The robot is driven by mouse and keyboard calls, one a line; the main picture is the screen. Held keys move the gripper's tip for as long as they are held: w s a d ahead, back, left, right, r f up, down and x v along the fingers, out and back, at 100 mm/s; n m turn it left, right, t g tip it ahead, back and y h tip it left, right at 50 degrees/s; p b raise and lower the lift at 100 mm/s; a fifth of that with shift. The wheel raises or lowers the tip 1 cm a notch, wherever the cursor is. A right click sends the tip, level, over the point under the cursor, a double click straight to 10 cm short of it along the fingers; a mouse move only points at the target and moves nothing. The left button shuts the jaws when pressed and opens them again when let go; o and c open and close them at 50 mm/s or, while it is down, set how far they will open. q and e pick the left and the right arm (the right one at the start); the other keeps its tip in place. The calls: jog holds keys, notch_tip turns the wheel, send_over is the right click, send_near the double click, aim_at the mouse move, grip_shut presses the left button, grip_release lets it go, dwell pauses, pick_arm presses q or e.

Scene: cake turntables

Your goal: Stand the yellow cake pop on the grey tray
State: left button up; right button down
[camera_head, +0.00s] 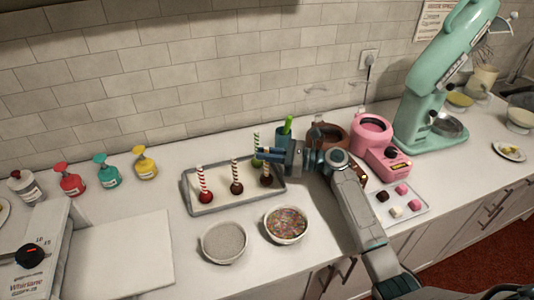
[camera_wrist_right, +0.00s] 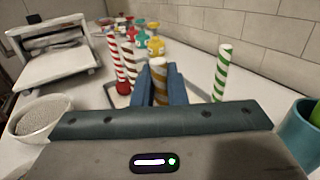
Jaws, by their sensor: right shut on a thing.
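My right gripper (camera_head: 268,155) reaches over the right end of the grey tray (camera_head: 213,207). It is shut on the stick of a cake pop (camera_head: 267,180), whose coated ball looks dark brown in the head view. In the right wrist view, this stick (camera_wrist_right: 159,70) has golden-yellow and white stripes and stands upright between the blue fingers. The ball is low over the tray; I cannot tell whether it touches. Red (camera_head: 204,197), brown (camera_head: 236,187) and green (camera_head: 256,161) cake pops stand on the tray, sticks up. My left gripper is not in view.
A sprinkle bowl (camera_head: 285,237) and a grey-filled bowl (camera_head: 223,255) stand in front of the tray. A teal cup (camera_head: 284,139), a brown pot (camera_head: 327,137) and a pink melter (camera_head: 372,134) are behind and right. Bottles, including a yellow one (camera_head: 145,165), stand left.

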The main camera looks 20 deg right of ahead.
jog(key=shift+f, duration=0.5)
jog(key=c, duration=1.4)
grip_release()
